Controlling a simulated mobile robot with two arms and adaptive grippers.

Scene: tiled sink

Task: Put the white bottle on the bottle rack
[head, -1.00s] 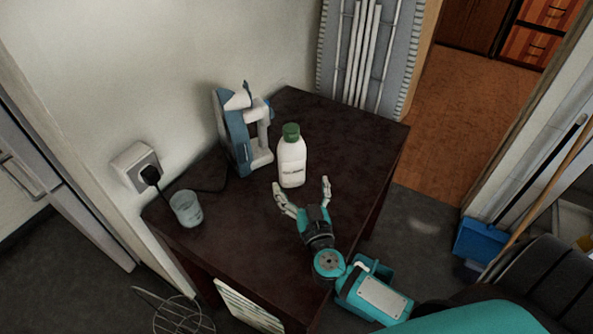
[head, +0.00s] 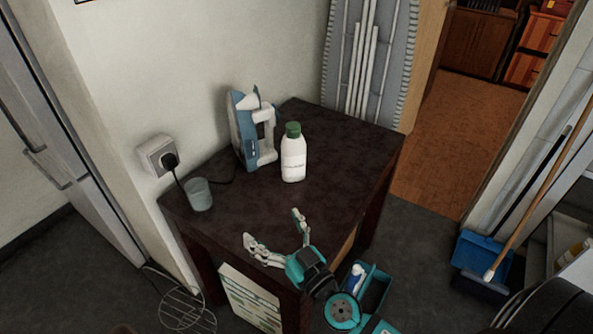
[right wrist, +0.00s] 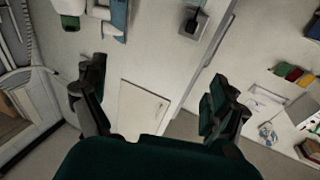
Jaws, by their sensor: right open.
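The white bottle (head: 293,160) with a green cap stands upright on the dark table (head: 335,150), beside the iron. Its white body and green cap show at the top left edge of the right wrist view (right wrist: 69,8). My right gripper (head: 272,228) is open and empty over the table's front edge, clearly apart from the bottle. Its spread fingers also show in the right wrist view (right wrist: 152,92). A teal open box (head: 378,291) holding a blue-and-white bottle is below the table's right front; I cannot tell whether it is the rack. My left gripper is out of view.
A blue-and-white iron (head: 250,135) stands left of the bottle. A glass (head: 198,195) is at the table's left edge near a wall socket (head: 160,157). A round wire stand (head: 187,309) is on the floor. The table's right half is clear.

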